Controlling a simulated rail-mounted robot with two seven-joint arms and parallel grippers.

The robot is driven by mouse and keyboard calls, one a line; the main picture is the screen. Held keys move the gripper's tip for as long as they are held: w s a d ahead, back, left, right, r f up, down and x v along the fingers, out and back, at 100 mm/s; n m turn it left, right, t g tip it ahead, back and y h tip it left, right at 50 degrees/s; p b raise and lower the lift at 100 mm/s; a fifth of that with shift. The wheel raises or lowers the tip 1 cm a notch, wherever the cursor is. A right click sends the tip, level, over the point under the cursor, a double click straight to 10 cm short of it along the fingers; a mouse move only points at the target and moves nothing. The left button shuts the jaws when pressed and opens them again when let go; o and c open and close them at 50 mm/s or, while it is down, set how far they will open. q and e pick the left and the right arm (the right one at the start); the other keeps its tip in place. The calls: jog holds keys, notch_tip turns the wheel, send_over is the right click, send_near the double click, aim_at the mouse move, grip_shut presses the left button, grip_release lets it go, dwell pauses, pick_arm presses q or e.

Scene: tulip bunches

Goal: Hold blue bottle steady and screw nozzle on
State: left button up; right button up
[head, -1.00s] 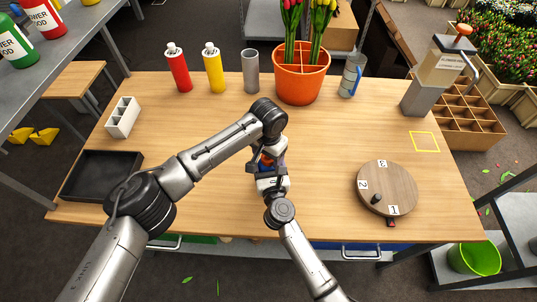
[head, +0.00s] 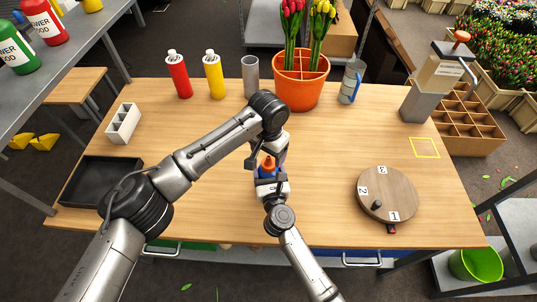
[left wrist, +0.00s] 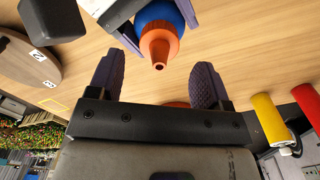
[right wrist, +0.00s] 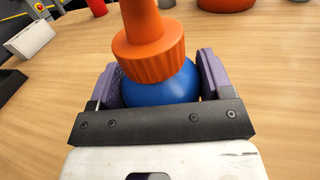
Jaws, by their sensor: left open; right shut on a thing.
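The blue bottle (right wrist: 160,90) stands between the fingers of my right gripper (right wrist: 160,80), which is shut on it. The orange nozzle (right wrist: 148,45) sits on the bottle's top, in line with it, its ribbed collar against the blue shoulder; the thread is hidden. The nozzle also shows in the head view (head: 268,165) and the left wrist view (left wrist: 160,42). My left gripper (left wrist: 157,78) is open and empty, just off the nozzle's tip, with its fingers pointing toward it. In the head view my left wrist partly hides the bottle.
A round numbered turntable (head: 400,185) is to the right. A black tray (head: 75,195) lies left. The table between is clear.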

pick_arm(q)
jog(key=shift+c, duration=0.3)
jog(key=shift+r, duration=0.25)
jog(key=shift+c, duration=0.8)
jog(key=shift+r+n, duration=1)
jog(key=shift+r, duration=0.5)
jog(key=shift+c, duration=0.2)
jog(key=shift+f, duration=4)
jog(key=shift+c, duration=0.2)
